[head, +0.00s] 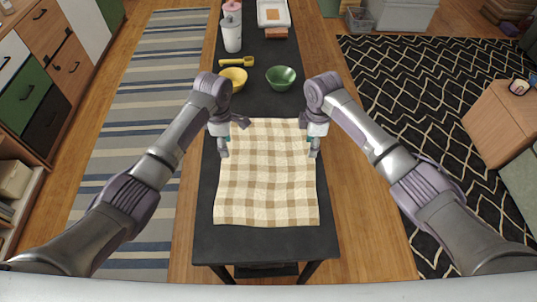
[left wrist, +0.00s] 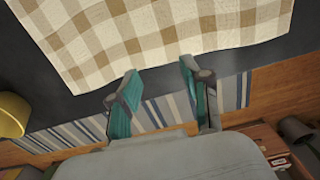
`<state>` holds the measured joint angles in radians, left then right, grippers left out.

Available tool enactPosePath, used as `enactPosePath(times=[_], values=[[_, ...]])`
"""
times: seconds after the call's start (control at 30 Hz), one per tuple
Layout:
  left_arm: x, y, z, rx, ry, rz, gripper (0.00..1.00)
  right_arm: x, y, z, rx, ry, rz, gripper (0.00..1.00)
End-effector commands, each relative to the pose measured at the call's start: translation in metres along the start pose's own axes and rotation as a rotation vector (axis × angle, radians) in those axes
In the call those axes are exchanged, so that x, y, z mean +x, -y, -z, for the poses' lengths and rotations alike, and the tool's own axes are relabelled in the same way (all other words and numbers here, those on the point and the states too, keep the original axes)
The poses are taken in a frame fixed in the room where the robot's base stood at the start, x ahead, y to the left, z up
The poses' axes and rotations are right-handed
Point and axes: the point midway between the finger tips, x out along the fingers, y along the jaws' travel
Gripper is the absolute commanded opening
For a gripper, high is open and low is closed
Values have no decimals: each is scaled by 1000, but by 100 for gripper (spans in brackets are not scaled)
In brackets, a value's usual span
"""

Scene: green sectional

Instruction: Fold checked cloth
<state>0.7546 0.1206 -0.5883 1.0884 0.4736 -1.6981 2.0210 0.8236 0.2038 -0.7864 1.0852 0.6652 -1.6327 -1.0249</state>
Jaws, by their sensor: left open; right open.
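The checked cloth (head: 267,180), beige and cream, lies spread nearly flat on the dark table (head: 265,242), with slight ripples. It also shows in the left wrist view (left wrist: 160,35). My left gripper (head: 232,140) is open and empty at the cloth's far left corner. In the left wrist view its two teal-padded fingers (left wrist: 158,92) are apart just outside the cloth's edge, with nothing between them. My right gripper (head: 314,146) is open by the cloth's far right edge. Whether either gripper touches the cloth is unclear.
Beyond the cloth stand a yellow bowl (head: 234,77), a green bowl (head: 281,78), a yellow scoop (head: 237,63), a white cup (head: 231,35) and a white tray (head: 273,13). A bare strip of table lies in front of the cloth. The sides are narrow.

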Motion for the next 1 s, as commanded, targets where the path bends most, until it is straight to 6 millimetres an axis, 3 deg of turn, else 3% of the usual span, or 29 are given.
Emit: enactPosePath(times=[0.5, 1.0], values=[[69, 0, 0, -2, 0, 1, 48, 69, 1, 1, 1, -1, 3, 48], [79, 0, 0, -1, 1, -1, 48, 80, 1, 0, 0, 0, 1, 48]])
